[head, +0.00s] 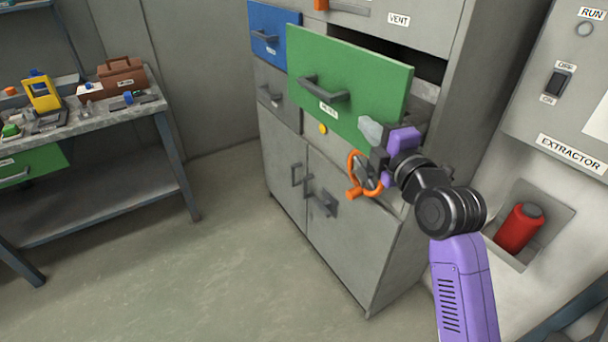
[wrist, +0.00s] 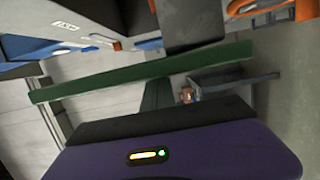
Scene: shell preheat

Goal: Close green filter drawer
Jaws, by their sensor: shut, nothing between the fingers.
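The green drawer (head: 350,85) is pulled out from the grey cabinet, and a dark gap shows above and behind its front. It has a dark handle (head: 322,90) and a white label. A green panel also crosses the wrist view (wrist: 140,72), seen nearly edge-on. My gripper (head: 370,178) is in front of the cabinet, near the lower right corner of the drawer front. It appears shut and empty; its fingertips are hard to make out. An orange ring-shaped part (head: 354,167) shows right beside it. I cannot tell whether my gripper touches the drawer.
A blue drawer (head: 270,32) and a grey drawer (head: 275,92) sit left of the green one, both closed. Cabinet doors (head: 335,215) are below. A workbench (head: 75,125) with tools stands at left. The extractor panel (head: 560,90) and a red canister (head: 519,228) are at right. Floor is clear.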

